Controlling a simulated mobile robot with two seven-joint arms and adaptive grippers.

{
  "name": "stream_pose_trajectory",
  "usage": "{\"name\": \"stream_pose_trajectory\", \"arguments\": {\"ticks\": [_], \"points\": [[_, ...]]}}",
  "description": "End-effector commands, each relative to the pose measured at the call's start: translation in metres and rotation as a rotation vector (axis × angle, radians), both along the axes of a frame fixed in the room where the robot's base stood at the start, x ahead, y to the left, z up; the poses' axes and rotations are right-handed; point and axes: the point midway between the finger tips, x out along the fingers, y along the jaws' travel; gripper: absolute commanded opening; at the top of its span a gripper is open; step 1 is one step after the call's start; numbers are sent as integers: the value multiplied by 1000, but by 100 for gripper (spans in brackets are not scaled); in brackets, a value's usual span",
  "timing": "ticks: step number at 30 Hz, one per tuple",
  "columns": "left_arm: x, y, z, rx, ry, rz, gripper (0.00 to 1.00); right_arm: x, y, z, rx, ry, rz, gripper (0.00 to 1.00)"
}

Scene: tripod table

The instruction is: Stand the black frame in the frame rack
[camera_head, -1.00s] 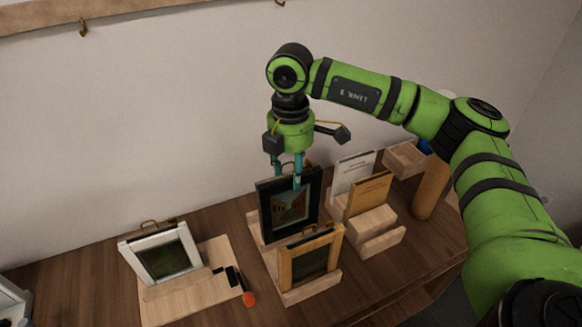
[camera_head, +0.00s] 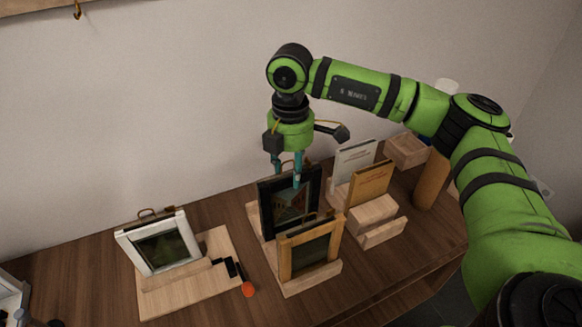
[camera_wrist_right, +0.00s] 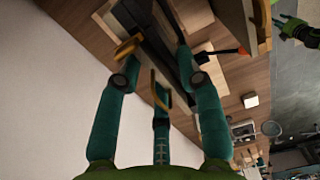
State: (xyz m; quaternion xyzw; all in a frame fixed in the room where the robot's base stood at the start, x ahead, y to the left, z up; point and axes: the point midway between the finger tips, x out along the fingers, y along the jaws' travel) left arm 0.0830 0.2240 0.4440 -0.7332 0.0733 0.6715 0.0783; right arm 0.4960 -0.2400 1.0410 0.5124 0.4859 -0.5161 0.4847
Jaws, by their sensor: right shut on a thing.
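The black frame (camera_head: 264,213) stands upright with a dark picture in it, at the rear of the pale wood frame rack (camera_head: 316,281). My right gripper (camera_head: 287,178) points down and is shut on the frame's top edge. The black frame also shows edge-on between the fingers (camera_wrist_right: 160,42) in the right wrist view. A light wood frame (camera_head: 310,252) stands in the front of the rack and hides the black frame's lower part, so I cannot tell whether its bottom edge touches the rack.
A white frame (camera_head: 160,246) leans on a pale wood stand (camera_head: 190,291) at the left, with a black and orange tool (camera_head: 247,287) beside it. Right of the rack, a wooden holder (camera_head: 380,233) carries a white and an orange booklet (camera_head: 370,184). A wooden cylinder (camera_head: 431,181) stands farther right.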

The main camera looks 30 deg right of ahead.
Motion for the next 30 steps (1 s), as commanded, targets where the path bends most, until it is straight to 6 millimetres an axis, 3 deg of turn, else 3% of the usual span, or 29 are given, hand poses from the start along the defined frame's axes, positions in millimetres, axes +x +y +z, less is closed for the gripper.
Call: {"name": "stream_pose_trajectory", "arguments": {"ticks": [30], "points": [[2, -1, -34, -2, -3, -1, 40, 0, 0, -42, 1, 0, 1, 0]]}}
